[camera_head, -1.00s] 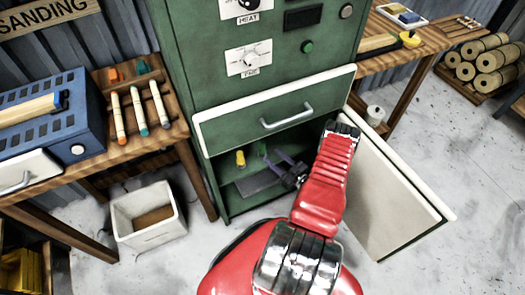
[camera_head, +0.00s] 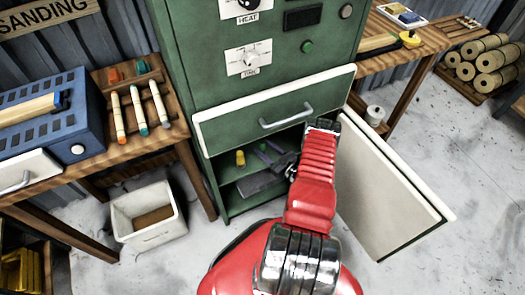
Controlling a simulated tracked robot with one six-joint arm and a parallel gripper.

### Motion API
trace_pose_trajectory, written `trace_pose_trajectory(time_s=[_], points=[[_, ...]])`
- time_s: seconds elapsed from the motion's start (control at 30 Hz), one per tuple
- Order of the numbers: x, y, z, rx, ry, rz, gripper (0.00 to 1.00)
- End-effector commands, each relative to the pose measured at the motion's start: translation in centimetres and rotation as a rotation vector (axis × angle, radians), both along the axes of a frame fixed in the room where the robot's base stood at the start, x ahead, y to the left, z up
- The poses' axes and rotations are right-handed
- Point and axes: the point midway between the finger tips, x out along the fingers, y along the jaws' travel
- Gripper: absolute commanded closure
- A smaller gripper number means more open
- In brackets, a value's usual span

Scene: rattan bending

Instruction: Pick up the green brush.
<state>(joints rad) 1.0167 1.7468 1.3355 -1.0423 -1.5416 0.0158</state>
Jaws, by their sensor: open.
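My gripper (camera_head: 267,151) reaches through the open lower compartment of the green cabinet (camera_head: 225,185). Its two purple-grey fingers are open and apart, pointing up and left toward the back of the shelf. A small patch of green (camera_head: 262,147), perhaps the green brush, shows at the fingertips. It is too small and dark to tell its shape or whether the fingers touch it. A yellow object (camera_head: 240,158) stands on the shelf to the left of the fingers. My red arm hides the right part of the compartment.
The open cabinet door (camera_head: 385,185) stands to the right of my arm. A white bin (camera_head: 148,212) is on the floor at left, beside the wooden workbench (camera_head: 150,140).

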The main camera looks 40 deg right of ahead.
Motion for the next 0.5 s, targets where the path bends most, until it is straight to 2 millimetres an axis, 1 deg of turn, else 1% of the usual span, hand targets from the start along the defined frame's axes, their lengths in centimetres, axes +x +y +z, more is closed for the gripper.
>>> trace_pose_trajectory(time_s=[0.03, 0.17, 0.5], points=[[0.7, 0.1, 0.0, -0.002, 0.0, 0.003, 0.54], [1.7, 0.1, -0.1, 0.001, 0.001, 0.001, 0.54], [1.9, 0.1, 0.0, 0.001, 0.001, 0.0, 0.54]])
